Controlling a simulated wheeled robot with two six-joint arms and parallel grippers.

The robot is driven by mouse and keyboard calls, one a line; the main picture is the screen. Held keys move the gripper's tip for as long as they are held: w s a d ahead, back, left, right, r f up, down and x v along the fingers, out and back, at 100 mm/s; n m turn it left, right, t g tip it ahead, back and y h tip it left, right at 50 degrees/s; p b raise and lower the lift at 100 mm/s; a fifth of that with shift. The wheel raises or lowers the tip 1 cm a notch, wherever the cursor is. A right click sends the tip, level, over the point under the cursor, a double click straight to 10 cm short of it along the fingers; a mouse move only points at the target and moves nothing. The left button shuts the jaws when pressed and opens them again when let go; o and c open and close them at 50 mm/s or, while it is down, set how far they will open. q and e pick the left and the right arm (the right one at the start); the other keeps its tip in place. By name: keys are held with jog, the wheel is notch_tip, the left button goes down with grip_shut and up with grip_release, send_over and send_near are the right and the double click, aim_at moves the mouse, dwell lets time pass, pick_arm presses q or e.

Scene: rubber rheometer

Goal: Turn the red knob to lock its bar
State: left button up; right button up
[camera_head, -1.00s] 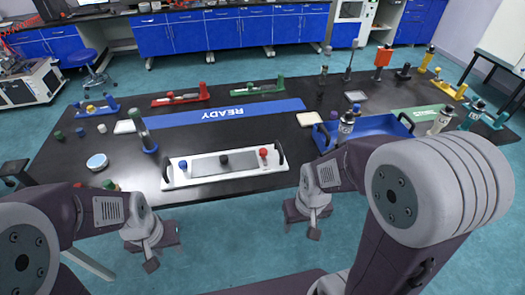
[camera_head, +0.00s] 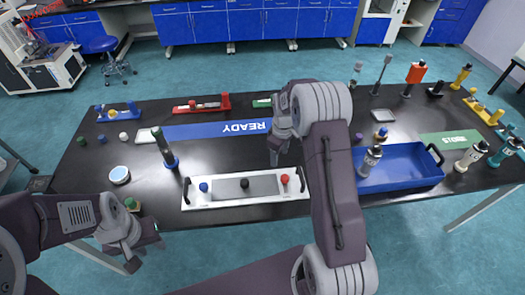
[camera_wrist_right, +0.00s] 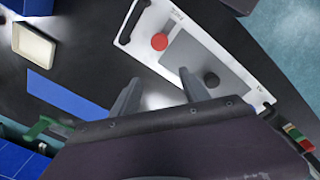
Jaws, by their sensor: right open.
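The red knob (camera_head: 285,179) stands near the right end of a white panel (camera_head: 225,203) at the table's front edge. It also shows in the right wrist view (camera_wrist_right: 159,41), beyond my fingertips. A blue knob (camera_head: 203,187) is at the panel's left end and a black knob (camera_head: 244,183) on its grey middle plate. I cannot make out the red knob's bar. My right gripper (camera_wrist_right: 158,88) is open and empty, above the table on the far side of the panel, apart from the red knob. My left gripper (camera_head: 148,242) is low in front of the table; its jaws are unclear.
A blue tray (camera_head: 400,180) with a bottle (camera_head: 370,160) is right of my right arm. A blue READY strip (camera_head: 215,130) lies behind the panel.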

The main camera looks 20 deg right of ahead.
aim_at(285, 177)
jog(key=shift+m+g, duration=0.3)
jog(key=shift+g, duration=0.1)
jog(key=s+f, duration=0.1)
jog(key=f, duration=0.2)
jog(key=s+d+f+p, duration=0.1)
jog(key=f, duration=0.2)
jog(key=s+d+f+p, duration=0.1)
jog(key=f, duration=0.2)
jog(key=shift+f, duration=0.1)
jog(key=shift+s+a+f, duration=0.1)
jog(key=shift+f, duration=0.4)
jog(key=shift+c, duration=1.2)
pick_arm(q)
jog(key=r, duration=0.2)
jog(key=s+r, duration=0.1)
jog(key=r, duration=0.1)
jog(key=shift+s+r, duration=0.1)
jog(key=shift+r, duration=0.1)
pick_arm(e)
grip_shut()
